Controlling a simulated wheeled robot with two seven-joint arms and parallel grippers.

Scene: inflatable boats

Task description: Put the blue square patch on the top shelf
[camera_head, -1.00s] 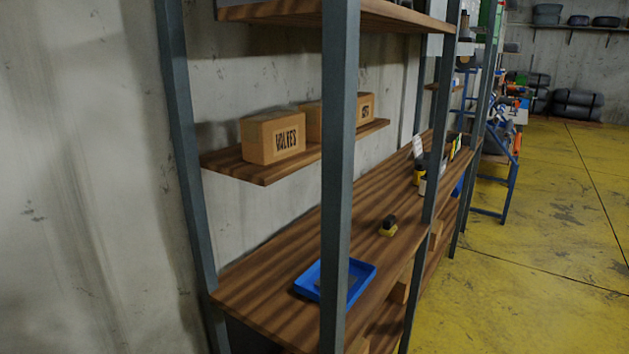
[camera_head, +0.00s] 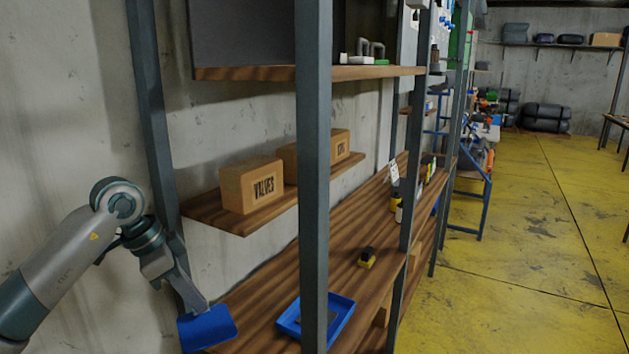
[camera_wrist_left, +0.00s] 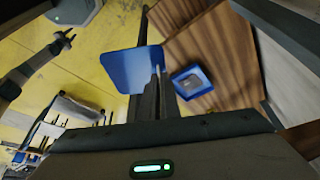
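The blue square patch (camera_head: 207,328) is held by my left gripper (camera_head: 199,307) at the lower left of the head view, beside the shelving's left end. The patch (camera_wrist_left: 128,70) also shows in the left wrist view, gripped near one edge between dark fingers (camera_wrist_left: 159,85). The uppermost wooden shelf in view (camera_head: 250,73) is well above the gripper. My right gripper is absent from the head view; a dark arm-like shape in the wrist view may be my right arm, too small to read.
A small shelf (camera_head: 215,219) carries a VALVES box (camera_head: 252,185) and other boxes. The long shelf below (camera_head: 335,245) holds a blue tray (camera_head: 337,325) and a small yellow-black item (camera_head: 367,257). Clamp-like items (camera_head: 371,52) stand on the upper shelf. Upright posts (camera_head: 313,170) stand in front.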

